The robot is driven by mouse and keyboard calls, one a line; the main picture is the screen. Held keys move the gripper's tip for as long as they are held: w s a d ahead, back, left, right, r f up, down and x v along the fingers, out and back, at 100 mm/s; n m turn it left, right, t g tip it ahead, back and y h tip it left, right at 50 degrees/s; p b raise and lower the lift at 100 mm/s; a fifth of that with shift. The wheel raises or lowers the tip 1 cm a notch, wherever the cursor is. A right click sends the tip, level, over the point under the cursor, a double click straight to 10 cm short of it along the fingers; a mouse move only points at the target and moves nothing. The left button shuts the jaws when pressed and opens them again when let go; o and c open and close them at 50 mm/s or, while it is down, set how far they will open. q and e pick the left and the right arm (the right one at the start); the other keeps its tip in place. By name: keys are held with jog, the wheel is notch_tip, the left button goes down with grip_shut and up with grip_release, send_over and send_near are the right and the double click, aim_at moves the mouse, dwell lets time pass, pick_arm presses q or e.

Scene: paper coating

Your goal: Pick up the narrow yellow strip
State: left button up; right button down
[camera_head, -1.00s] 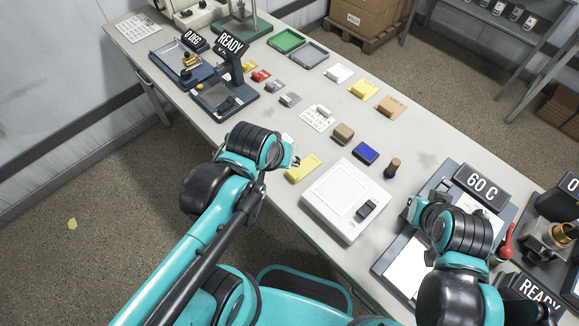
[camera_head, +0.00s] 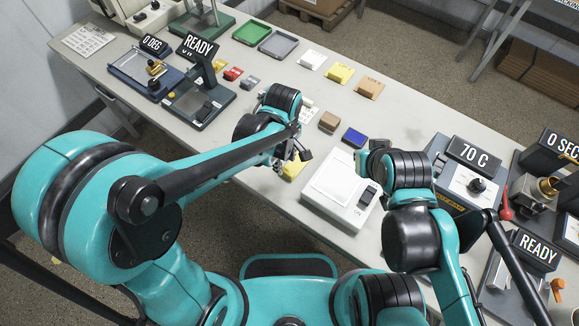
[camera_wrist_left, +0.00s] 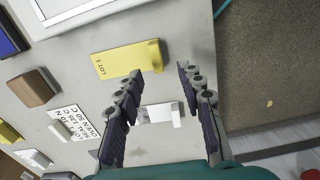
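The yellow strip (camera_wrist_left: 118,60), marked LOT 1 with a raised yellow tab at one end, lies flat on the table in the left wrist view. In the head view it (camera_head: 293,168) is partly hidden by my left gripper (camera_head: 292,152). In the left wrist view that gripper (camera_wrist_left: 158,75) is open and empty, its fingertips just short of the strip's tab end. A small white strip (camera_wrist_left: 157,113) with a similar tab lies below, seen between the fingers. My right gripper (camera_head: 364,158) is by the white box; its fingers are too hidden to read.
A white box (camera_head: 325,190) with a dark switch stands beside the yellow strip. Brown (camera_head: 328,122) and blue (camera_head: 355,137) blocks lie behind it. The device reading 70 C (camera_head: 473,153) is at right. Another yellow piece (camera_head: 340,73) lies farther back. The table's edge is close to the strip.

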aim_at(287, 171)
pick_arm(q)
jog(key=f, duration=0.2)
jog(key=f+b, duration=0.2)
jog(key=f, duration=0.1)
jog(key=shift+d+f, duration=0.35)
jog(key=shift+r, duration=0.1)
jog(key=shift+c, duration=0.6)
grip_shut()
